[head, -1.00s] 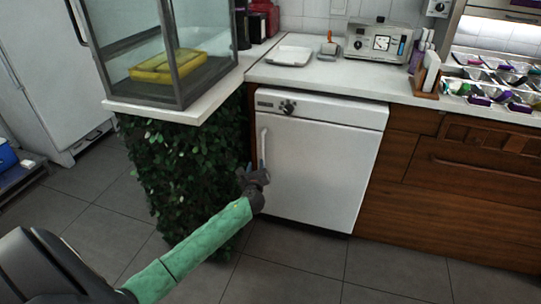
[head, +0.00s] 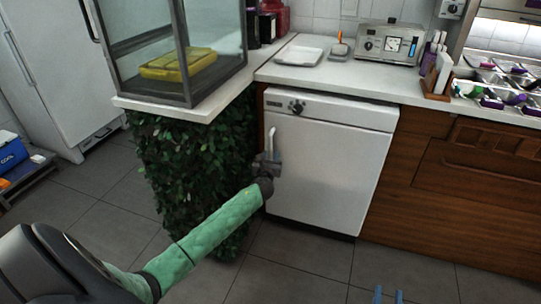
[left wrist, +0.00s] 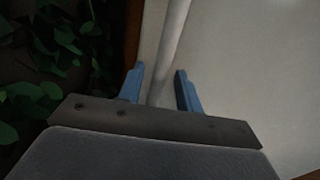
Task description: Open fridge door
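The white under-counter fridge (head: 330,165) stands below the counter, its door shut. Its vertical handle (head: 272,141) is on the door's left side and also shows in the left wrist view (left wrist: 172,45). My left gripper (head: 268,160) is at the lower part of the handle. In the left wrist view its blue fingers (left wrist: 160,88) are apart, with the handle between them and a gap visible on the right side. My right gripper (head: 388,296) shows only as two blue fingertips, apart, at the bottom edge of the head view; the rest is out of frame.
A leafy green panel (head: 185,180) stands just left of the fridge, close to my left arm. A glass case (head: 170,50) sits above it. Wooden drawers (head: 460,190) are to the right. The grey tiled floor (head: 310,255) in front is clear.

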